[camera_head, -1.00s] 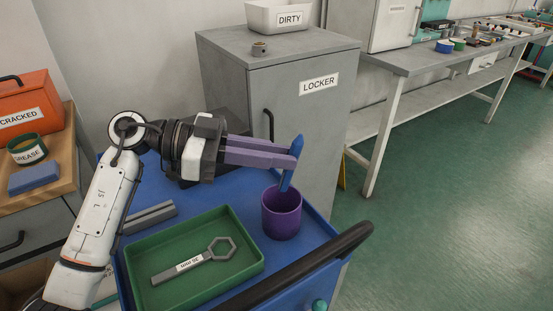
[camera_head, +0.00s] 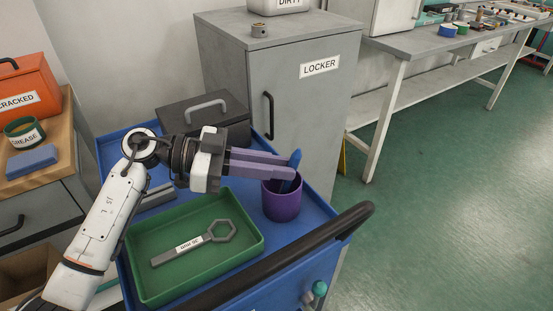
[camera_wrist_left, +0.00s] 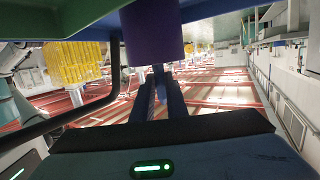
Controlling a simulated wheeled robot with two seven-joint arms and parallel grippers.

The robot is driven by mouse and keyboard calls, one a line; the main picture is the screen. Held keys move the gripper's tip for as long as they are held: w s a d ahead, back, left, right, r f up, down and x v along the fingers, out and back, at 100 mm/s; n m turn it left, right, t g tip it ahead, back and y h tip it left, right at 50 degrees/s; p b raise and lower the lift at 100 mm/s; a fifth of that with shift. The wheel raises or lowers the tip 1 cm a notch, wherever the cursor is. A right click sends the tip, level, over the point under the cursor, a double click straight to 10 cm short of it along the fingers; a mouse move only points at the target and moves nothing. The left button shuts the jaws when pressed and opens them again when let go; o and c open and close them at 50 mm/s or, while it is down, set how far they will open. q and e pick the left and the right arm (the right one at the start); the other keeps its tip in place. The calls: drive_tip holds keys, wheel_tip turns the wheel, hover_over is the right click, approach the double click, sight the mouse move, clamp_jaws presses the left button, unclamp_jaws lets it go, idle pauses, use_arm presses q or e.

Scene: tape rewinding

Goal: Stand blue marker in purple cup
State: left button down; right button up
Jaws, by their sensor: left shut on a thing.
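The purple cup (camera_head: 282,204) stands upright on the blue cart top, right of the green tray. My left gripper (camera_head: 291,170) is shut on the blue marker (camera_head: 295,159) at the cup's mouth. The marker is near upright, tilted a little, with its upper end above the fingers. Its lower part is hidden by the fingers and the cup, so I cannot tell whether it touches the bottom. In the left wrist view the cup (camera_wrist_left: 152,32) is close in front of the fingers (camera_wrist_left: 158,80). My right gripper is not in view.
The green tray (camera_head: 141,270) holds a grey wrench (camera_head: 207,242). A dark toolbox (camera_head: 190,115) stands behind my arm. A black cart handle (camera_head: 320,245) runs along the near right edge. A grey locker (camera_head: 225,70) stands behind. A wooden stand with a grease tin (camera_head: 22,133) is left.

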use_arm(q)
drive_tip(key=c, duration=1.7)
unclamp_jaws()
drive_tip(key=v, duration=1)
drive_tip(key=shift+a, duration=0.2)
